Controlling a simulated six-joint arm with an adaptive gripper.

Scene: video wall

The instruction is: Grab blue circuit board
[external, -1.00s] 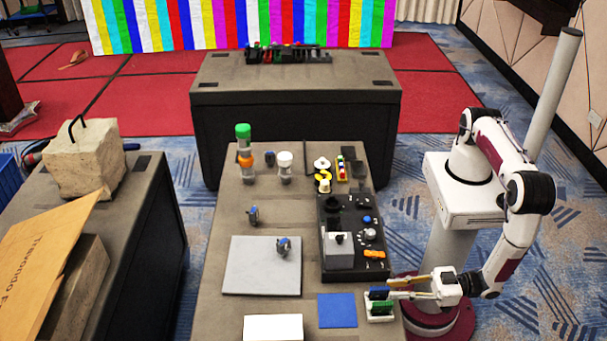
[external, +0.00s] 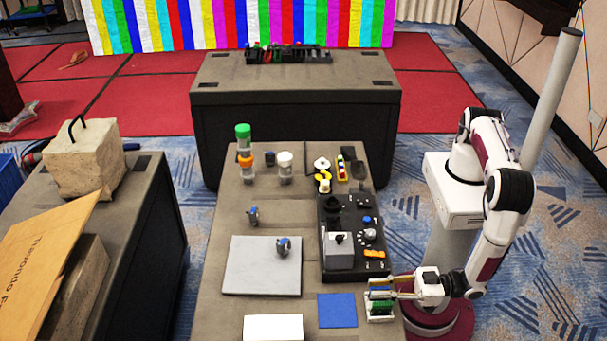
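The blue circuit board (external: 378,291) stands in a small white holder (external: 379,317) at the near right of the table. A green board (external: 380,307) stands in the same holder, nearer the camera. My gripper (external: 377,289) reaches in from the right, low over the holder. Its two fingers look apart, one on the far side of the blue board and one on the near side. The board is partly hidden by the fingers. Whether a finger touches it is too small to tell.
A flat blue square (external: 337,310) lies left of the holder, and a white block (external: 273,328) lies further left. A black panel with knobs (external: 355,240) stands just behind the holder. A grey plate (external: 262,266) carries a small blue-and-grey part (external: 283,247).

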